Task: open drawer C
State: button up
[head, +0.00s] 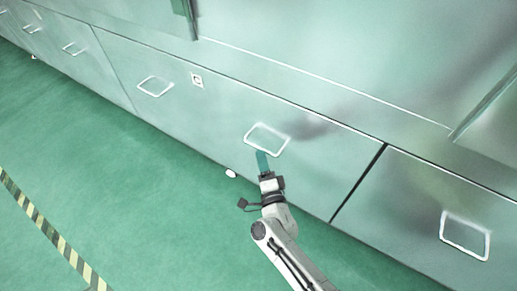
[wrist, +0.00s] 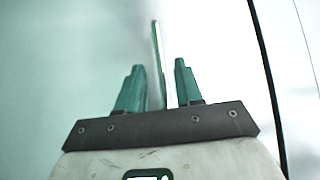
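A wide pale green metal drawer front (head: 225,115) runs across the middle of the head view. It carries two white loop handles, a left one (head: 155,86) and a right one (head: 267,139), with a small square label (head: 197,81) between them, too small to read surely. My gripper (head: 262,157) is at the lower edge of the right handle. In the wrist view my gripper (wrist: 160,75) has its two teal fingers apart, with a white handle bar (wrist: 158,50) between them and gaps showing on either side. The drawer looks shut.
A neighbouring drawer front with its own loop handle (head: 465,236) lies to the right, past a dark seam (head: 358,183). More handles (head: 73,48) line the far left. A small white object (head: 231,173) lies by the drawer's base. The green floor (head: 110,190) is mostly clear, with a striped line (head: 45,230).

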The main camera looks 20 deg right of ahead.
aim_at(259, 147)
jog(key=shift+w+d+r+b, duration=0.1)
jog(key=shift+w+d+b, duration=0.1)
jog(key=shift+w, duration=0.65)
jog(key=shift+w+d+r+b, duration=0.1)
jog(key=shift+w+b, duration=0.05)
jog(key=shift+w, duration=0.65)
jog(key=shift+w+d+r+b, duration=0.1)
jog(key=shift+w+b, duration=0.1)
jog(key=shift+w, duration=0.65)
jog(key=shift+c, duration=0.4)
grip_shut()
